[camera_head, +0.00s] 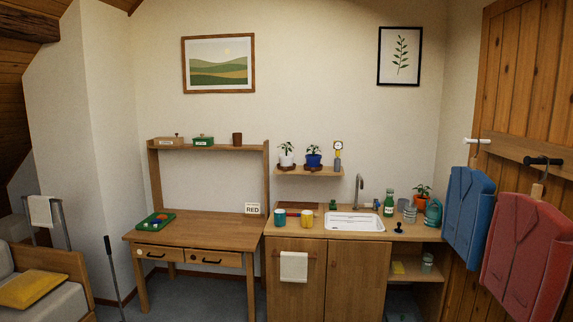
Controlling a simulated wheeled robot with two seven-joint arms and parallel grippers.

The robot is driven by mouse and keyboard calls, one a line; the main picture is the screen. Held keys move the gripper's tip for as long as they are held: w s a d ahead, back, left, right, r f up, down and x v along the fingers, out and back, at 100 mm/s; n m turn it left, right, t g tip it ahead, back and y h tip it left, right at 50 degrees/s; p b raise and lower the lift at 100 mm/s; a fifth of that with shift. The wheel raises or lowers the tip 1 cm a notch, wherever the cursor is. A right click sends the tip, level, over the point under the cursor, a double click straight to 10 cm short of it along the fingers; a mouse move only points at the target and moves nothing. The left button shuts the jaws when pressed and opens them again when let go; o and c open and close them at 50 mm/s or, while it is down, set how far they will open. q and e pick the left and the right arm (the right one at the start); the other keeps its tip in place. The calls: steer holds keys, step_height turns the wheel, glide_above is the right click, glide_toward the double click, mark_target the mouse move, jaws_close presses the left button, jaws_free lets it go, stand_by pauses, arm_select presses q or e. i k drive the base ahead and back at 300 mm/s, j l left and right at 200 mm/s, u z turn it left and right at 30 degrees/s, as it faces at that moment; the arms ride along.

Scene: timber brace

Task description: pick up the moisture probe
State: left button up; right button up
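What looks like the moisture probe (338,147) has a yellow head with a pale round dial. It stands upright at the right end of the small wall shelf (311,172). Its lower part is in or behind a grey cylinder (337,164); I cannot tell which. Two potted plants stand left of it on the shelf, one in a white pot (287,160) and one in a blue pot (313,160). Neither of my grippers is in view.
Below the shelf is a counter with a white sink (355,222), tap (358,190), two mugs, a green bottle (389,203) and a teal watering can (433,212). A wooden desk (200,230) stands left. Coats hang at right. Grey floor shows in front of the desk.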

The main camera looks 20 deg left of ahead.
mark_target(338, 145)
steer(key=i+z, duration=0.1)
steer(key=z, duration=0.2)
steer(key=i+j+z, duration=0.45)
steer(key=i+j, duration=0.2)
steer(key=i+j+z, duration=0.15)
steer(key=i+j, duration=0.2)
steer(key=i+j+z, duration=0.2)
steer(key=j, duration=0.35)
steer(key=i, duration=0.1)
